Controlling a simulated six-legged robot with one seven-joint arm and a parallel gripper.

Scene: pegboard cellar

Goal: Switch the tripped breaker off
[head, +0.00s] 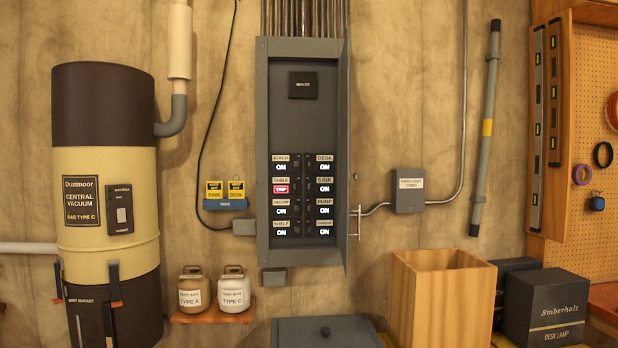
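The grey breaker panel (302,120) is mounted on the wall in the middle of the head view. Its door (343,170) stands open, swung out at the right edge. Labelled breakers sit in two columns. The breaker labelled TABLE (281,189), second down in the left column, shows a red-framed TRIP marker. The other breakers, such as BENCH (282,167) above it and VACUUM (280,211) below it, show ON. The small dark levers beside the labels are too small to read for position. My gripper is not in view.
A grey lidded box (328,332) stands below the panel, and a wooden bin (440,300) stands to its right. A shelf (212,311) with two jugs is at lower left. A grey switch box (408,190) is right of the door. The space before the panel looks clear.

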